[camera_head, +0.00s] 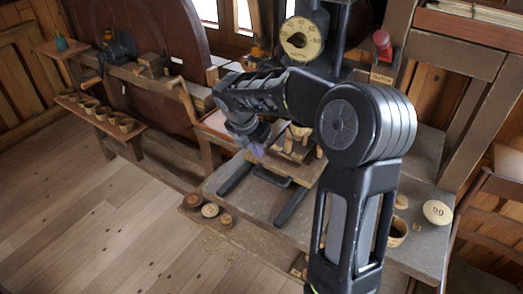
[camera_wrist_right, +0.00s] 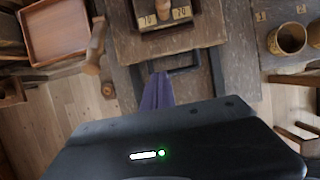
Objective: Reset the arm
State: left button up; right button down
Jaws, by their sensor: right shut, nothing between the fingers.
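My right arm reaches up from the lower right of the head view and bends left at the elbow. Its gripper (camera_head: 257,150) hangs over the grey workbench (camera_head: 232,181), near the front of a wooden stand. In the right wrist view the purple fingers of that gripper (camera_wrist_right: 157,92) are together, with nothing between them. They point toward a dark frame on the bench. My left gripper is in neither view. My right forearm and elbow hide part of the bench and the machine behind.
A numbered round dial (camera_head: 301,40) stands behind my arm. A round disc marked 90 (camera_head: 437,212) lies at the bench's right. Several small cups sit on a low shelf (camera_head: 127,134) at left. A red-brown tray (camera_wrist_right: 56,32) is left in the wrist view. The left floor is clear.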

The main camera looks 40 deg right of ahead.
jog(key=shift+a, duration=0.1)
dwell(0.4)
jog(key=w+a+f+m+t+y, duration=0.1)
jog(key=w+a+f+m, duration=0.1)
jog(key=a, duration=0.1)
jog(key=w+a+f+m+t+y, duration=0.1)
jog(key=w+a+m, duration=0.1)
jog(key=a+m, duration=0.1)
jog(key=w+a+f+m+t+y, duration=0.1)
jog(key=a+f+m, duration=0.1)
jog(key=a, duration=0.1)
jog(key=shift+w+f+m, duration=0.3)
jog(key=shift+w+m, duration=0.1)
jog(key=s+a+f+m+y+b, duration=0.3)
jog(key=a+f+m, duration=0.5)
jog(key=a+f, duration=0.6)
jog(key=s+a+f+m+g, duration=0.1)
jog(key=s+a+f+m, duration=0.1)
jog(key=s+a+f, duration=0.2)
jog(key=s+a+f+m+g+y+b, duration=0.1)
jog(key=s+a+f+m, duration=0.2)
jog(key=s+f, duration=0.5)
jog(key=s+a+f+m+g+y, duration=0.1)
jog(key=s+a+f, duration=0.4)
jog(key=s, duration=0.8)
notch_tip(320, 180, down, 2)
jog(key=shift+s+a+m+g, duration=0.15)
jog(key=shift+a+m+g, duration=0.25)
jog(key=shift+m, duration=0.3)
